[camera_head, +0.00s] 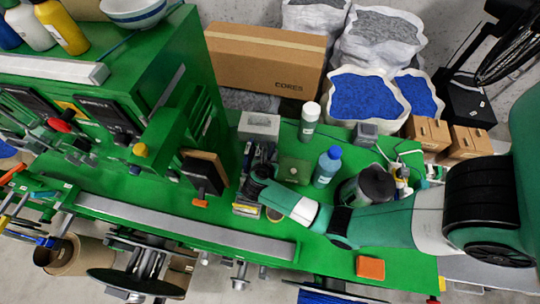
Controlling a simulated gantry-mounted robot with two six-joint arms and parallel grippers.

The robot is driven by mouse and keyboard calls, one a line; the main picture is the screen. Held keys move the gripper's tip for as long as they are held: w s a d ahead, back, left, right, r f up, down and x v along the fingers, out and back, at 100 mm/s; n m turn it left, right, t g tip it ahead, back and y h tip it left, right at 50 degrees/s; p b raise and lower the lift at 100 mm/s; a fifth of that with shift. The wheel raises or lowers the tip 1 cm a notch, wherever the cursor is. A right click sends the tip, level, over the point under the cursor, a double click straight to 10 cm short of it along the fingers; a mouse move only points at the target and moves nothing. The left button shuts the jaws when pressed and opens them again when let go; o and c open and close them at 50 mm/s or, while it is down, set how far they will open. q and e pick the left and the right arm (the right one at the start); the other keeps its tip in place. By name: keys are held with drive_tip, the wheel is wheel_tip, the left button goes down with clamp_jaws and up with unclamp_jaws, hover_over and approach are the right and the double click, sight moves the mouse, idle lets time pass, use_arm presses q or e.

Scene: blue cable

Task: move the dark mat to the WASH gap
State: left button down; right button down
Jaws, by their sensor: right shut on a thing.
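My right arm comes in from the right, and its gripper (257,166) is low over the green bench top, left of the middle. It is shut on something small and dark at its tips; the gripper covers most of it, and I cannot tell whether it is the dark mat. A dark green square pad (294,169) lies on the bench just right of the gripper, apart from it. No WASH label is readable, so I cannot pick out the gap. My left gripper is not in view.
A blue-capped bottle (327,167), a white bottle (309,121) and a grey box (259,126) stand around the gripper. A dark panel (205,172) stands to its left. An orange block (370,267) lies near the front edge. A cardboard box (266,60) is behind.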

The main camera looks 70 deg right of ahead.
drive_tip(key=c, duration=0.8)
unclamp_jaws()
drive_tip(key=shift+o, duration=0.2)
drive_tip(key=v, duration=1.1)
drive_tip(key=shift+a+r+p, duration=0.2)
drive_tip(key=shift+a+p, duration=0.05)
drive_tip(key=shift+p, duration=0.15)
drive_tip(key=shift+w, duration=0.1)
